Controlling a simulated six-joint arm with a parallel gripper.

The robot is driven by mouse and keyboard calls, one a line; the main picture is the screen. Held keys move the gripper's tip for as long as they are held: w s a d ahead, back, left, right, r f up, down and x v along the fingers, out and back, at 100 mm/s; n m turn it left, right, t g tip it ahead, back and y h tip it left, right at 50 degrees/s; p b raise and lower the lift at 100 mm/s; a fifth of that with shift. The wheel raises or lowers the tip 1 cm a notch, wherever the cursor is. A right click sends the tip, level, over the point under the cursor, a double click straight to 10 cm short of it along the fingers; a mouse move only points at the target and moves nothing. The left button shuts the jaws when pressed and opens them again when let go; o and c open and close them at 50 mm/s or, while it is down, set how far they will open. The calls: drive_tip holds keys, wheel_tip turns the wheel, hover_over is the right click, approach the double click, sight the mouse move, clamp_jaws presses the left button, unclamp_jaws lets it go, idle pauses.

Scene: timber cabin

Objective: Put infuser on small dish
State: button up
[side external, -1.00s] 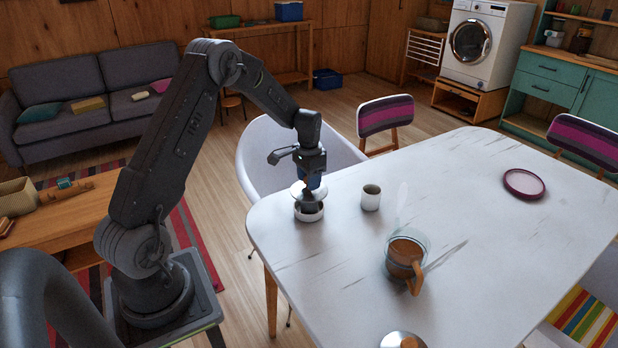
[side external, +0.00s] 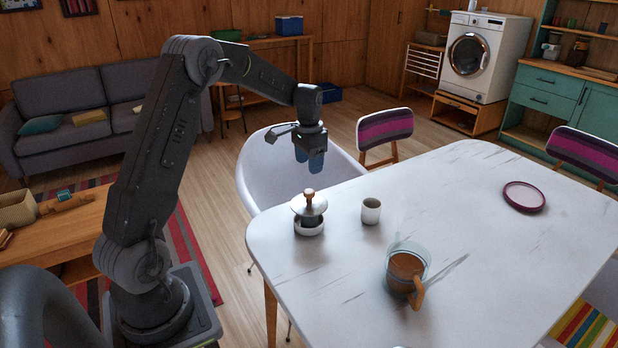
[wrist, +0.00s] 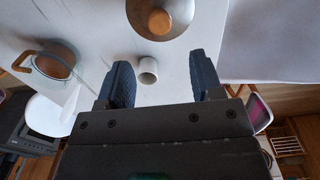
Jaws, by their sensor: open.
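A glass mug with brown contents and a wooden handle (side external: 406,272) is nearer the front. A purple plate (side external: 524,196) lies far right. The white table (side external: 460,225) is otherwise largely bare.

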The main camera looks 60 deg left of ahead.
drive_tip(key=s+d+r+t, duration=0.1)
drive_tip(key=s+d+r, duration=0.3)
drive_tip(key=d+r, duration=0.25)
drive_tip(key=s+d+r+t, duration=0.1)
drive_tip(key=s+d+r, duration=0.3)
drive_tip(key=d+r, duration=0.3)
drive_tip(key=s+d+t, duration=0.3)
drive_tip(key=s+d, duration=0.8)
drive_tip(key=s, duration=0.5)
drive_tip(key=shift+d+f+t, duration=0.3)
drive_tip(key=shift+d+f, duration=0.05)
